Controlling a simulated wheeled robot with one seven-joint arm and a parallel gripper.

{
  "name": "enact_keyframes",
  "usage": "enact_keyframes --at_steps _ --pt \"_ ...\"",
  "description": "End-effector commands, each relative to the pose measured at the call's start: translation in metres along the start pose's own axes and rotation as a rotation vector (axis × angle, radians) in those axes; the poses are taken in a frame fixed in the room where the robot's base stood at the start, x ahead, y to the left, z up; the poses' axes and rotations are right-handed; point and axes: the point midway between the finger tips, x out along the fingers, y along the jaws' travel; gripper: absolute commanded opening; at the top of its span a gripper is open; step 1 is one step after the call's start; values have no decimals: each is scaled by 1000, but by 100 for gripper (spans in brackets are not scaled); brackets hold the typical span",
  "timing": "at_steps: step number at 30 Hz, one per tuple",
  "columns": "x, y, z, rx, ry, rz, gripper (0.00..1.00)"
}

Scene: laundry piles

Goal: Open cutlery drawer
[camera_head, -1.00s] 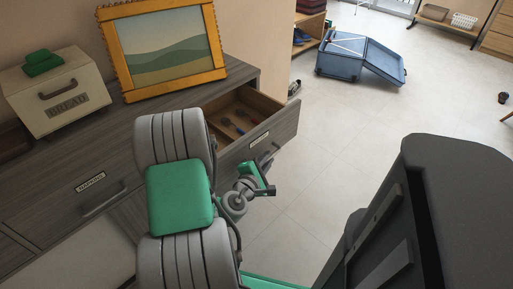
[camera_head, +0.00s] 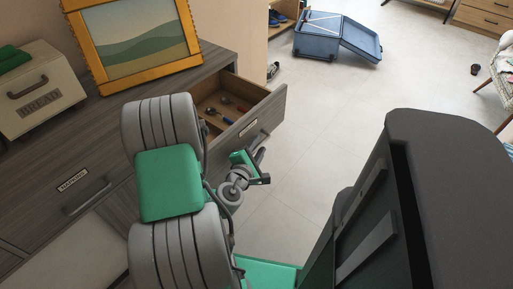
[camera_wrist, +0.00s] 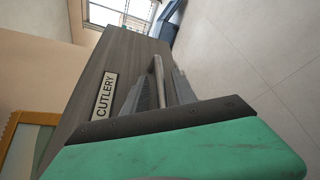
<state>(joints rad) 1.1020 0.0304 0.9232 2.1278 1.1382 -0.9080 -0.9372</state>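The cutlery drawer (camera_head: 232,128) is the upper right drawer of the grey wooden dresser. It stands partly open, with several utensils (camera_head: 226,112) inside. In the wrist view its front carries a CUTLERY label (camera_wrist: 105,95), beside a grey bar handle (camera_wrist: 158,68). My gripper (camera_wrist: 164,82) has its fingers on both sides of this handle and appears closed on it. In the head view my gripper (camera_head: 260,154) is at the drawer front, and the handle is mostly hidden there.
A bread box (camera_head: 38,90) and a gold-framed picture (camera_head: 135,40) stand on the dresser top (camera_head: 110,112). A second drawer with a label (camera_head: 72,180) is shut at left. An open blue suitcase (camera_head: 335,38) lies on the floor further back. The floor right of the drawer is clear.

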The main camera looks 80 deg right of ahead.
Motion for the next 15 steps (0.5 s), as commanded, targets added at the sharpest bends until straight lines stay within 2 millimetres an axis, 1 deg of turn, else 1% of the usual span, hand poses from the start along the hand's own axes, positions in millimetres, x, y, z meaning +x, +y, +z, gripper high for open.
enact_keyframes --at_steps 5,8,11,15 --pt "0 -1 -1 -1 2 -1 33" --pt "-4 -1 -2 -2 3 -1 33" --pt "-17 0 -3 -4 7 0 33" --pt "-45 1 -5 -3 10 2 33"
